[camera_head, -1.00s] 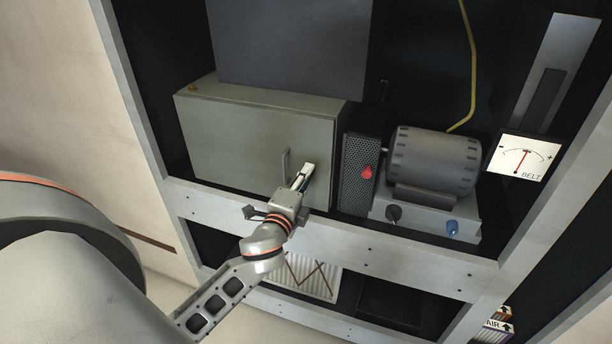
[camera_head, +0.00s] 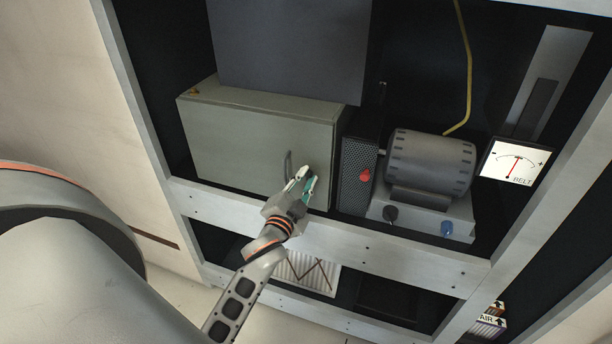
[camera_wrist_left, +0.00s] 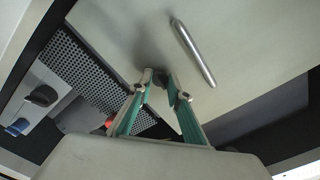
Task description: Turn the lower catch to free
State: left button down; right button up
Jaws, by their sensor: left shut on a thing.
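The grey cabinet (camera_head: 250,140) stands on the rack's shelf, its door facing me. A bar handle (camera_head: 288,164) is on the door; it also shows in the left wrist view (camera_wrist_left: 193,53). The lower catch (camera_wrist_left: 157,76) is a small dark piece on the door near its edge, mostly hidden by my fingertips. My left gripper (camera_head: 304,178) is at the door's lower right, just right of the handle. In the left wrist view its green-sided fingers (camera_wrist_left: 160,84) are shut on the catch, one on each side. My right gripper is not in view.
Right of the cabinet are a perforated box (camera_head: 357,172) with a red knob (camera_head: 365,175), a motor (camera_head: 432,162) and a belt gauge (camera_head: 515,163). A pale rack beam (camera_head: 380,250) runs below the gripper. A grey panel (camera_head: 290,50) hangs above the cabinet.

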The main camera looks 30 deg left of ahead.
pick_arm(q)
jog(key=shift+n, duration=0.4)
jog(key=shift+f, duration=0.1)
dwell(0.3)
jog(key=c, duration=1.9)
grip_release()
jog(key=shift+v, duration=3.75)
